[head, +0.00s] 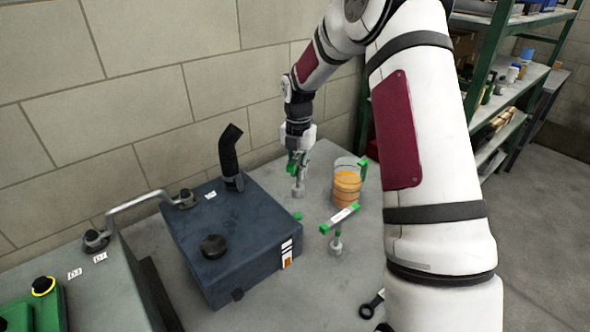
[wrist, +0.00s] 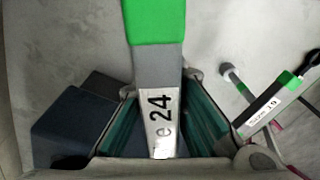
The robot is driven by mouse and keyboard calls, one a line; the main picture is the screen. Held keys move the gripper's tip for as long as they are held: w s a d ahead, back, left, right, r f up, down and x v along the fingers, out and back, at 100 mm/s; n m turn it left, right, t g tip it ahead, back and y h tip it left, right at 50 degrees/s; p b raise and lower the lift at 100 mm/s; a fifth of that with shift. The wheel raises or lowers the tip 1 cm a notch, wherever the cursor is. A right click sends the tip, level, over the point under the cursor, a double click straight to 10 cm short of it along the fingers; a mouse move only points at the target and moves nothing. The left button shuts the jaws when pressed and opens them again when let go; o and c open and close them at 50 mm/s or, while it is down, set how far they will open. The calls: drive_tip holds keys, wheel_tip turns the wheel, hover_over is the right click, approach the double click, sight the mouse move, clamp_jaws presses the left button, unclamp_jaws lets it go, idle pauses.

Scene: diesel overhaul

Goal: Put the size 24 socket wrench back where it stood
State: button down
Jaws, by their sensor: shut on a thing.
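My gripper (head: 297,158) is shut on the size 24 socket wrench (wrist: 155,45), at the back of the bench beyond the dark blue tank. In the wrist view its label reads 24 between the two finger pads, with a green end above. In the head view its grey socket (head: 298,189) hangs below my gripper; I cannot tell whether it touches the bench. A second socket wrench (head: 344,216) with green ends stands on the bench, nearer and to the right. It also shows at right in the wrist view (wrist: 263,116), its label apparently reading size 19.
The dark blue tank (head: 225,245) with a black pipe (head: 230,158) stands left of my gripper. A clear jar with orange contents (head: 347,187) stands just right of it. A small green thing (head: 298,216) lies by the tank. A dark ring-ended tool (head: 371,305) lies in front.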

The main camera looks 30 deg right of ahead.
sight(298, 187)
drive_tip(key=shift+a+f+b, duration=0.1)
drive_tip(key=shift+f+b, duration=0.5)
drive_tip(key=shift+f, duration=3.2)
drive_tip(key=shift+f, duration=0.15)
drive_tip(key=shift+f, duration=1)
drive_tip(key=c, duration=1)
unclamp_jaws()
drive_tip(key=shift+c, duration=0.2)
drive_tip(key=shift+r+p, duration=0.7)
drive_tip(key=shift+r, duration=3.85)
